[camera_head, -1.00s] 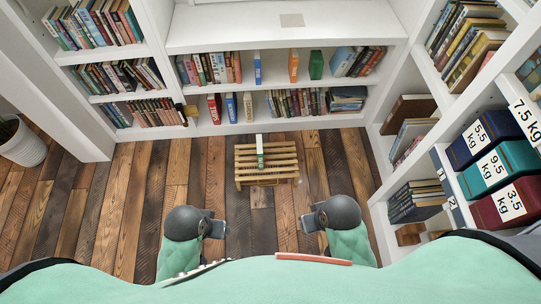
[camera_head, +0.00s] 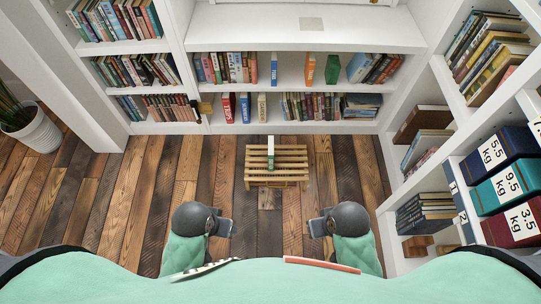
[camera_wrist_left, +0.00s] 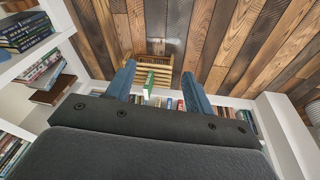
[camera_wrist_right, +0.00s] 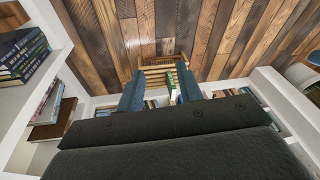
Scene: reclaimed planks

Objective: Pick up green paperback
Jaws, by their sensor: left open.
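A book with a white top edge and green cover (camera_head: 270,158) stands upright on a slatted wooden stool (camera_head: 293,160) in the middle of the floor. Its green side also shows in the left wrist view (camera_wrist_left: 150,82) and the right wrist view (camera_wrist_right: 171,80). Another green book (camera_head: 332,69) stands on the back shelf, leaning slightly. My left gripper (camera_head: 228,227) and right gripper (camera_head: 313,227) are held near my body, in front of the stool and apart from it. Both have their fingers spread with nothing between them.
A white bookcase (camera_head: 310,46) with several books spans the back. A right-hand bookcase holds weight-labelled boxes, including a teal one (camera_head: 497,186). A potted plant (camera_head: 38,130) stands at the left. The plank floor (camera_head: 130,200) around the stool is clear.

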